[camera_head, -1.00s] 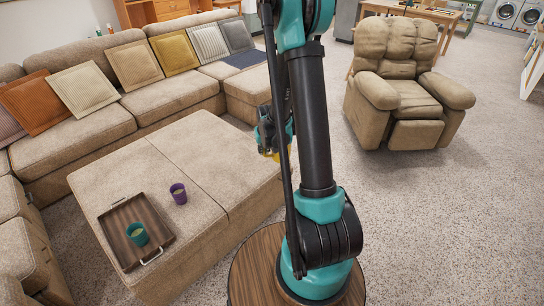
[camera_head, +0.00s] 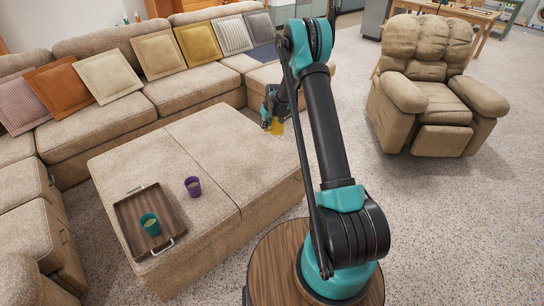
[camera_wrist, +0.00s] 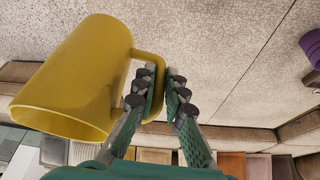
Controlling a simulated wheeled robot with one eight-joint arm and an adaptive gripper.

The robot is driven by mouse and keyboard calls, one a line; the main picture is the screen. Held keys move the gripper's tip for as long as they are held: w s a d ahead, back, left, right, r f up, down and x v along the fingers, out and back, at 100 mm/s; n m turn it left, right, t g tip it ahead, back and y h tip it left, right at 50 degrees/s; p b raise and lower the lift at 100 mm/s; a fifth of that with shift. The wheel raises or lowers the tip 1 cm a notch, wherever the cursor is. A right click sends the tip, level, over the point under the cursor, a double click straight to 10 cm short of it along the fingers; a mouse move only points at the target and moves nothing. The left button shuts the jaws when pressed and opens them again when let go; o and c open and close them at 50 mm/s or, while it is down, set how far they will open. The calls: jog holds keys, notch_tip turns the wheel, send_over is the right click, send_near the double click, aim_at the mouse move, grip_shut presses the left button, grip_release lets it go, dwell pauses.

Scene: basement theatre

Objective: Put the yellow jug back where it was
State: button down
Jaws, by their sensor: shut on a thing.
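The yellow jug (camera_wrist: 82,75) fills the left of the wrist view, tilted on its side in the picture with its open rim toward the lower left. My gripper (camera_wrist: 162,90) is shut on the jug's handle, with one finger through the loop. In the head view, my gripper (camera_head: 270,117) is small, above the far right part of the ottoman, and only a bit of the yellow jug (camera_head: 277,127) shows below it. The jug looks held up off the surface.
The ottoman (camera_head: 215,150) bears a wooden tray (camera_head: 128,215) with a teal cup (camera_head: 150,224), and a purple cup (camera_head: 192,186) beside the tray. A sectional sofa (camera_head: 110,120) with several cushions stands behind. A recliner (camera_head: 437,90) stands right; the ottoman's right half is clear.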

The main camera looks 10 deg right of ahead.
notch_tip(320, 180, down, 19)
jog(key=shift+r, duration=0.15)
dwell(0.4)
jog(key=c, duration=1.6)
grip_release()
